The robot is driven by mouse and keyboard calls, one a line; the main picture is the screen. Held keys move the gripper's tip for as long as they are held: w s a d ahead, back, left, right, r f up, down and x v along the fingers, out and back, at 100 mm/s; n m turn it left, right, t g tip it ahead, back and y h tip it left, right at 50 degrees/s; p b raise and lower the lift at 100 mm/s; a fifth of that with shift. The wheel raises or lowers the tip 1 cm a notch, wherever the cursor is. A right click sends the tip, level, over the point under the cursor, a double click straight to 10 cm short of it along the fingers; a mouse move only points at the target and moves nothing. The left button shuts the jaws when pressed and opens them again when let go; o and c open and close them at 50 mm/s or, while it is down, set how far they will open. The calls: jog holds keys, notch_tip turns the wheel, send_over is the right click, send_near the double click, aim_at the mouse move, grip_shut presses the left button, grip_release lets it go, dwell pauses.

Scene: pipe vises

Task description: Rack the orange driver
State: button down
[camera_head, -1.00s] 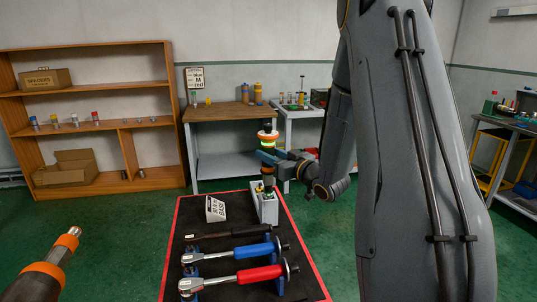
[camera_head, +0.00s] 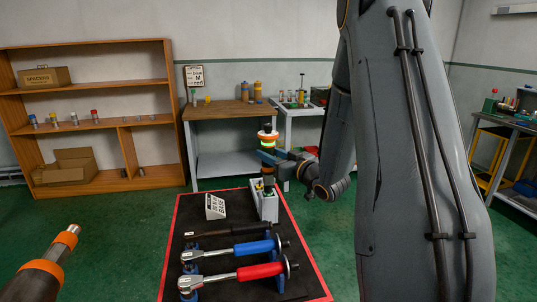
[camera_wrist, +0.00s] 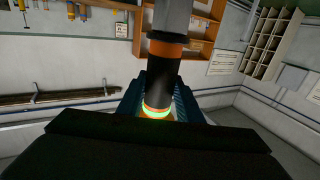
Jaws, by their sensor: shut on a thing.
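The orange driver (camera_wrist: 160,75) is a black cylinder with orange bands and a glowing green ring. My gripper (camera_wrist: 158,112) is shut on it, between ribbed blue jaws. In the head view the driver (camera_head: 268,140) stands about upright in my gripper (camera_head: 270,157), above the far end of a black board. A light grey block (camera_head: 264,207) with small coloured pieces is below it. On the board (camera_head: 205,236) lie a blue-handled tool (camera_head: 235,248) and a red-handled tool (camera_head: 240,275) on blue supports, and a black-handled tool (camera_head: 225,231). The driver's lower end is not clear.
A white "BASE" sign (camera_head: 215,207) stands left of the grey block. An orange-banded dark cylinder with a metal tip (camera_head: 45,265) fills the lower left. A wooden bench (camera_head: 220,113) and shelf unit (camera_head: 100,126) stand behind.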

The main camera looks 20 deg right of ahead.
aim_at(272, 178)
jog(key=shift+f+b, duration=2.65)
jog(key=shift+f, duration=1.55)
dwell(3.8)
